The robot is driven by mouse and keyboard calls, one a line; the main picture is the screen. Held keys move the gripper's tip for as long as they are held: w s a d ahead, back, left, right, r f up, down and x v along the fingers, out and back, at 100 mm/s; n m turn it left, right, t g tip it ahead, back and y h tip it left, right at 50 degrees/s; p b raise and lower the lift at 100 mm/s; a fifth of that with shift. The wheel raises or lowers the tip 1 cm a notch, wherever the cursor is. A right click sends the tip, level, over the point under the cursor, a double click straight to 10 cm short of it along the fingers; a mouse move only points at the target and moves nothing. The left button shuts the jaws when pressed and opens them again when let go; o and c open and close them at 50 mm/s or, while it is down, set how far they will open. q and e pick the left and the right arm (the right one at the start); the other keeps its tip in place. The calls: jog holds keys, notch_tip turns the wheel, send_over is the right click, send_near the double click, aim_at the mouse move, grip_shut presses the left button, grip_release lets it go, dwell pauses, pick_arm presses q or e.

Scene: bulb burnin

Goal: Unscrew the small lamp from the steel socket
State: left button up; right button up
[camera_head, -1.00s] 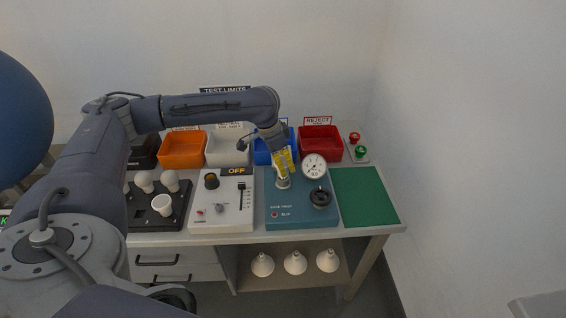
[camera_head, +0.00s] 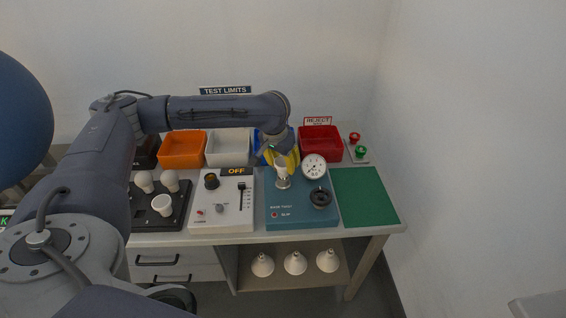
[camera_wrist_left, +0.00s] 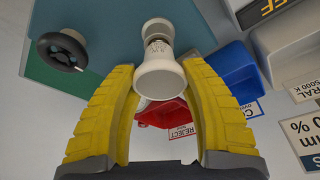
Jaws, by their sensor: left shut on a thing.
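The small lamp (camera_head: 281,164) is white and stands upright over the steel socket (camera_head: 283,183) on the teal base-twist unit. In the left wrist view the lamp (camera_wrist_left: 160,79) faces me end-on, with small print on its neck. My left gripper (camera_head: 281,158) comes down from above and behind, its yellow fingers on either side of the lamp. In the wrist view my left gripper (camera_wrist_left: 158,70) is shut on the lamp. I cannot tell whether the lamp's thread is still in the socket. My right gripper is not in view.
A dial gauge (camera_head: 314,167) and a black knob (camera_head: 320,198) stand close right of the socket. The control box (camera_head: 222,211) with an OFF display is to the left. Orange, white, blue and red bins (camera_head: 320,146) line the back. A green mat (camera_head: 364,195) at right is bare.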

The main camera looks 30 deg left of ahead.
pick_arm(q)
jog(key=n+y, duration=0.1)
jog(key=n, duration=0.3)
jog(key=shift+d, duration=0.1)
jog(key=n, duration=0.3)
jog(key=shift+n+g+y, duration=0.3)
jog(key=shift+g+y, duration=0.1)
jog(key=n, duration=0.3)
jog(key=shift+r+n+g+y, duration=0.1)
jog(key=shift+n+g+y, duration=0.2)
jog(key=shift+n+y, duration=0.1)
jog(key=n+g, duration=0.1)
jog(key=n, duration=0.3)
jog(key=o, duration=1)
